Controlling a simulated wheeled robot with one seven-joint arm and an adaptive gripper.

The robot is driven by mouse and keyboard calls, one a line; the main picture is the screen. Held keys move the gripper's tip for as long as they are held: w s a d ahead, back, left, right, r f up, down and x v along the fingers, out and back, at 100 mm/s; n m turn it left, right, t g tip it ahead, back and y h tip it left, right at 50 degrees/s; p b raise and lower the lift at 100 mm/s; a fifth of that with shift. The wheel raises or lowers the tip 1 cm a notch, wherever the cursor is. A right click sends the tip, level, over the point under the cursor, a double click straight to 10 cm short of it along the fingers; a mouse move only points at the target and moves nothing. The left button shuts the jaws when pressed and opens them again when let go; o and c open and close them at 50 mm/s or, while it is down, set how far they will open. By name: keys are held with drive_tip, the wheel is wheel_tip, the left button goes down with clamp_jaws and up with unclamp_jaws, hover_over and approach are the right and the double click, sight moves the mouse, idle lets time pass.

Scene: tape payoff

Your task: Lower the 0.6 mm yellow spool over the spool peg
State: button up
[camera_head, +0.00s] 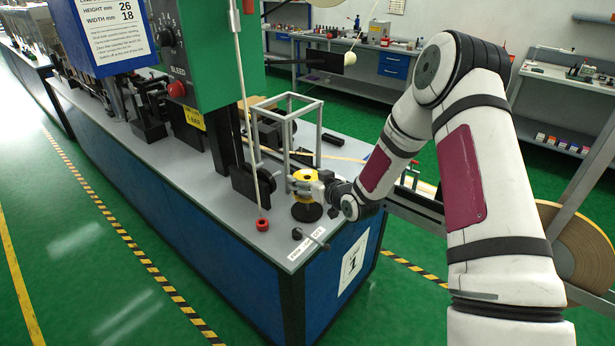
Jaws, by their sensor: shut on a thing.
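The yellow spool (304,198) is near the right corner of the grey bench top. My gripper (302,186) reaches in from the right and is shut on the spool, with yellow showing above and below the fingers. A round black base (307,213) shows directly below the spool. The spool peg itself is hidden, so I cannot tell whether the spool is around it or just above it. The spool looks about upright.
A grey post frame (288,135) stands just behind the spool. A thin white rod (245,110) with a red foot (262,224) stands to its left. A small black knob (297,234) and a labelled plate (301,249) lie in front. A large tape roll (580,245) is at right.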

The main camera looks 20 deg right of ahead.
drive_tip(key=shift+f+b, duration=1)
drive_tip(key=shift+f, duration=1.95)
drive_tip(key=o, duration=1.6)
drive_tip(key=shift+f, duration=0.1)
drive_tip(key=v, duration=1.2)
